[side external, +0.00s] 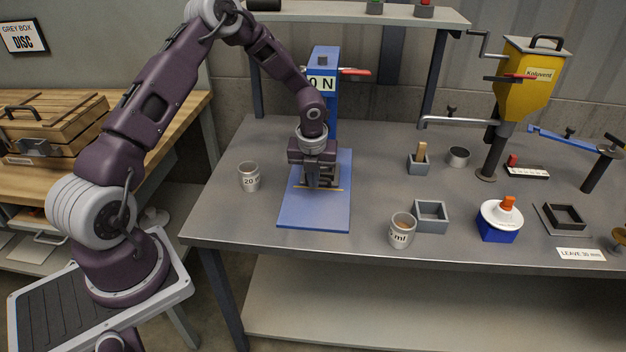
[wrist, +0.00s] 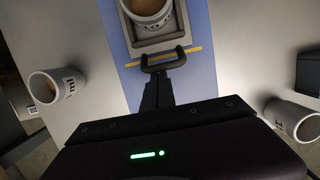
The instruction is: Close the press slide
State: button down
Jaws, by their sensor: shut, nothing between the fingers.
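The blue press (side external: 322,88) stands at the back of the grey table, with a red lever and a label on its column. Its blue base plate (side external: 314,214) reaches towards the front edge. My gripper (side external: 319,186) is shut and empty, low over the plate. In the wrist view the slide (wrist: 160,36) is a grey tray holding a cup (wrist: 151,12), with a dark loop handle (wrist: 178,57) by a yellow line. My fingertips (wrist: 157,78) are right at the handle; I cannot tell if they touch it. My gripper hides most of the slide in the side view.
A marked cup (side external: 249,179) stands left of the plate and another cup (side external: 401,232) stands right of it. Beside that are a grey square box (side external: 431,217) and a blue-and-white pot (side external: 498,225). A yellow hopper (side external: 527,85) stands farther right. The plate's front is clear.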

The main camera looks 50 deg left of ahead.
jog(key=shift+w+a+r, duration=0.3)
jog(key=shift+w+a, duration=0.1)
jog(key=shift+a, duration=0.25)
jog(key=s+d, duration=0.3)
jog(key=d, duration=0.1)
jog(key=shift+s+f, duration=0.25)
jog(key=shift+f, duration=0.1)
jog(key=s+d+r+n, duration=0.2)
jog(key=s+r+n, duration=0.2)
jog(key=r, duration=0.4)
jog(key=s+d+r+n+t+y, duration=0.15)
jog(key=s+r+n, duration=0.25)
jog(key=r, duration=0.4)
jog(key=s+d+r+n, duration=0.2)
jog(key=s+r+n, duration=0.2)
jog(key=r, duration=0.4)
jog(key=s+d+r+n+t+h, duration=0.1)
jog(key=s+d+r+n, duration=0.1)
jog(key=s+n, duration=0.5)
jog(key=s+d+r+n+t+h, duration=0.1)
jog(key=s+d+r+n+h, duration=0.1)
jog(key=s+d+n, duration=0.3)
jog(key=s+n, duration=0.3)
jog(key=shift+s+r, duration=0.15)
jog(key=shift+s, duration=0.15)
